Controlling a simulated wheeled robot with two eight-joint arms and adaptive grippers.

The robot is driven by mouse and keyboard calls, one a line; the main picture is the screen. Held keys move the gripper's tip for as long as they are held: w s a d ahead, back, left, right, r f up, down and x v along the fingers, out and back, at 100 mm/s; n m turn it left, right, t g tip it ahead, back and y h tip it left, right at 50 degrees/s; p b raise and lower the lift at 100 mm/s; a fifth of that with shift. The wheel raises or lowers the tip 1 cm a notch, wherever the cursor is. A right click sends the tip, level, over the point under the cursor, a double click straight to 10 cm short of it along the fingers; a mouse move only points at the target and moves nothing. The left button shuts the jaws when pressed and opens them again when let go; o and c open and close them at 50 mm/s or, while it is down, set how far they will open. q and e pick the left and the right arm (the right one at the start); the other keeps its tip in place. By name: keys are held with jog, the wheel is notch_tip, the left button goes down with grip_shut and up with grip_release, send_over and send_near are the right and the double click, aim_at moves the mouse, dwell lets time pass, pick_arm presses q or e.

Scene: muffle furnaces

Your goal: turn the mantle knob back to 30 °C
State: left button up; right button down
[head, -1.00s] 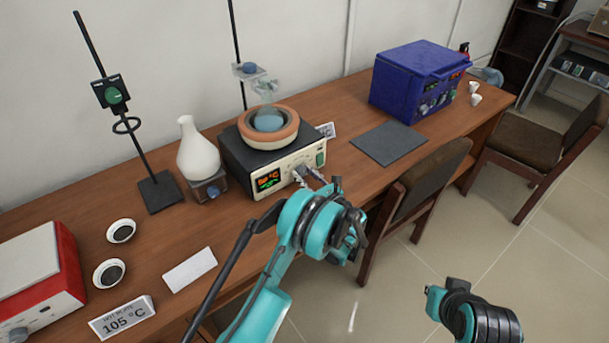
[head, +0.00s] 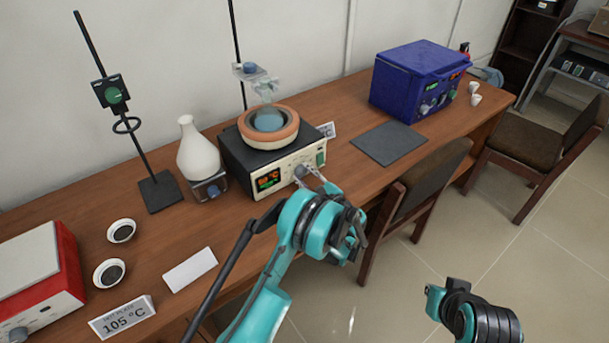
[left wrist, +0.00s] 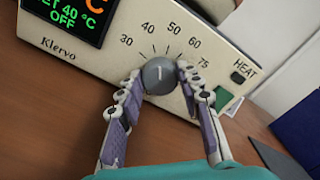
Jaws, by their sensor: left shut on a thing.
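The heating mantle (head: 268,157) is a black and cream box with an orange-rimmed bowl holding a round flask (head: 268,120). Its grey knob (left wrist: 159,76) sits on the cream front panel, below a dial marked from 30 to 75. The knob's pale mark points roughly up the picture, near the 40 to 50 side. The display (left wrist: 70,15) shows a green set value of 40 °C and OFF, cut off at the edge. My left gripper (left wrist: 160,84) is shut on the knob, one finger on each side; it also shows in the head view (head: 304,173). My right gripper's fingers are not visible.
A white flask (head: 198,150) stands left of the mantle. A dark mat (head: 389,144) and a blue furnace (head: 415,80) are to its right.

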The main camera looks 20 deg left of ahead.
pick_arm(q)
jog(key=n, duration=0.4)
jog(key=shift+n, duration=2.2)
jog(key=shift+f, duration=0.1)
jog(key=o, duration=1.2)
jog(key=shift+c, duration=0.2)
jog(key=shift+s+d, duration=0.1)
jog(key=v, duration=1.1)
jog(key=shift+s+d, duration=0.25)
jog(key=shift+s, duration=0.05)
